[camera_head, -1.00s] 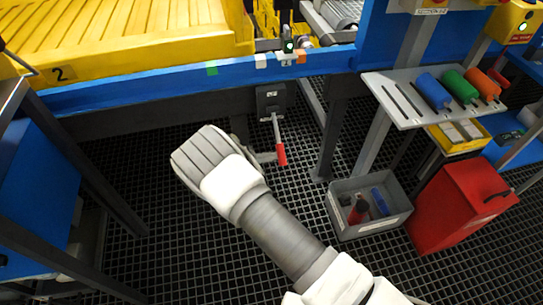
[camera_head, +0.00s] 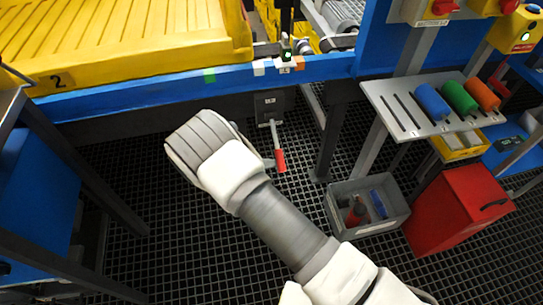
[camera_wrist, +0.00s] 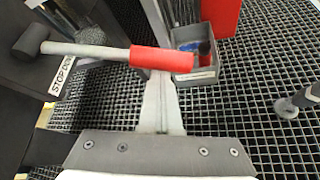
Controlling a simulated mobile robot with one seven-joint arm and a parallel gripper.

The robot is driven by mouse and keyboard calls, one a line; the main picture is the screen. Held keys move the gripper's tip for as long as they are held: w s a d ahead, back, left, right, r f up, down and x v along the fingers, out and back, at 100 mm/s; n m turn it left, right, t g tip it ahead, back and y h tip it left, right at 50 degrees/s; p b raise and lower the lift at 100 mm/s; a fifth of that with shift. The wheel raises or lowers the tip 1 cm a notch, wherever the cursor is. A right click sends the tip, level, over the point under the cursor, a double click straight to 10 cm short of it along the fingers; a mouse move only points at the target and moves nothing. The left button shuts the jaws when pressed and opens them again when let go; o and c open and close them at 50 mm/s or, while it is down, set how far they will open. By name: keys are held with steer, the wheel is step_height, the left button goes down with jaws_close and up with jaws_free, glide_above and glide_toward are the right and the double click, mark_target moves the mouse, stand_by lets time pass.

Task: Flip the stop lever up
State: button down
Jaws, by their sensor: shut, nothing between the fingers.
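The stop lever (camera_head: 279,158) has a grey rod and a red handle. It hangs down from a dark box (camera_head: 269,105) under the blue conveyor beam. In the wrist view the lever's red handle (camera_wrist: 162,59) lies across the tips of my gripper (camera_wrist: 160,115), and its rod runs left to a dark pivot (camera_wrist: 33,43). A label reading "STOP DOWN" (camera_wrist: 63,74) is beside it. My gripper's fingers are together with nothing between them, close to the handle; I cannot tell whether they touch it. In the head view my wrist hides most of the gripper.
A grey bin (camera_head: 366,208) with tools and a red box (camera_head: 455,212) stand on the grid floor to the right. A dark post (camera_head: 328,140) stands just right of the lever. A shelf with coloured rollers (camera_head: 425,100) is further right.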

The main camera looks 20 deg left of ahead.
step_height(320, 180, up, 15)
steer(key=n+g+h+p, duration=0.2)
steer(key=n+g+p, duration=0.2)
steer(key=p, duration=0.1)
stand_by(0.3)
steer(key=shift+w, duration=0.1)
stand_by(0.4)
step_height(320, 180, down, 4)
steer(key=s, duration=0.2)
steer(key=v, duration=0.9)
steer(key=shift+a, duration=0.45)
steer(key=shift+w+f, duration=0.1)
steer(key=shift+w, duration=0.05)
